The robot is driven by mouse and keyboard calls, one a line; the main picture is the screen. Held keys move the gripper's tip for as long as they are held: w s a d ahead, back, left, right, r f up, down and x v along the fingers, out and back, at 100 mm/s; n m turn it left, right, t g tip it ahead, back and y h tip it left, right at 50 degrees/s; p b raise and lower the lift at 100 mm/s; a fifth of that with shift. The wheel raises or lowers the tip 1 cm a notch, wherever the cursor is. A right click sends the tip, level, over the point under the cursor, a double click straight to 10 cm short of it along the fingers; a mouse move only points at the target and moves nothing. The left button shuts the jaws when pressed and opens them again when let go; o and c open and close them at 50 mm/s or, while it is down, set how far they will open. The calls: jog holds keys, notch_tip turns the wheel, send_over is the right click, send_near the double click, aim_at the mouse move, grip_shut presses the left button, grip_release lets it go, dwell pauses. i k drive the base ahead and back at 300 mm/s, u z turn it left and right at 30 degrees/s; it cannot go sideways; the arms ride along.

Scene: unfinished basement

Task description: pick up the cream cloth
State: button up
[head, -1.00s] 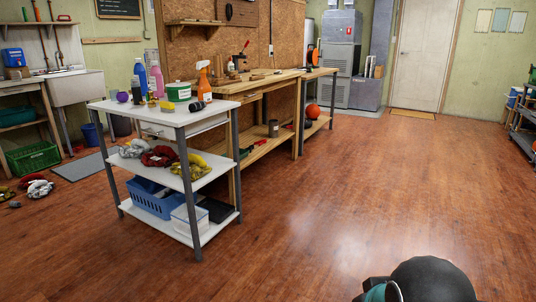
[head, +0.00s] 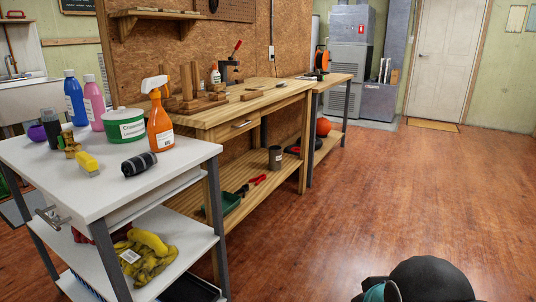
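I see no cloth now that I can name as the cream cloth. On the middle shelf of the white cart (head: 40,172) lies a crumpled yellow cloth or glove pair (head: 148,258) with a white tag. A dark red cloth (head: 88,236) shows beside it, mostly hidden by the cart's top and leg. The shelf's left part is hidden under the top. My gripper is not in view; only a black and teal part of my arm shows at the bottom right.
The cart top holds bottles, a green-labelled tub (head: 124,127), an orange spray bottle (head: 159,124), a yellow sponge (head: 88,163) and a dark roll (head: 139,164). A wooden workbench (head: 222,118) stands behind. The wooden floor (head: 370,200) at right is clear.

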aim_at(283, 84)
jog(key=i, duration=3.35)
jog(key=z, duration=0.2)
